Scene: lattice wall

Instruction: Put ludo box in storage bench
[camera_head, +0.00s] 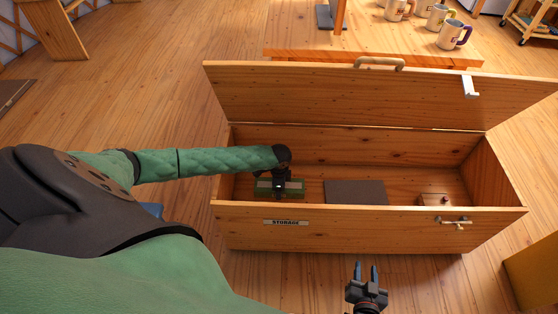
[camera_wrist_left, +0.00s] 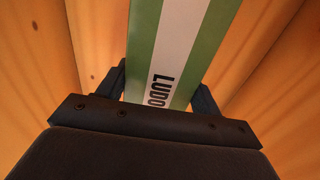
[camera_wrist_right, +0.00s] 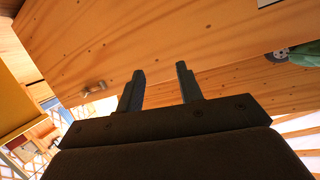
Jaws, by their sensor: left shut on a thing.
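The storage bench (camera_head: 350,228) stands with its lid (camera_head: 330,97) raised and a "STORAGE" label on its front. My left arm reaches over the front wall into its left part. My left gripper (camera_wrist_left: 165,95) is shut on the ludo box (camera_wrist_left: 180,45), green and white with "LUDO" lettering. In the head view the ludo box (camera_head: 293,185) shows low inside the bench, partly hidden by the gripper and the front wall; I cannot tell if it touches the floor. My right gripper (camera_head: 366,272) is open and empty in front of the bench; its fingers also show in the right wrist view (camera_wrist_right: 160,85).
Inside the bench lie a dark flat item (camera_head: 356,192) in the middle and a small wooden box (camera_head: 434,200) at the right. A metal latch (camera_head: 454,222) is on the front. A table (camera_head: 420,48) with several mugs (camera_head: 454,34) stands behind.

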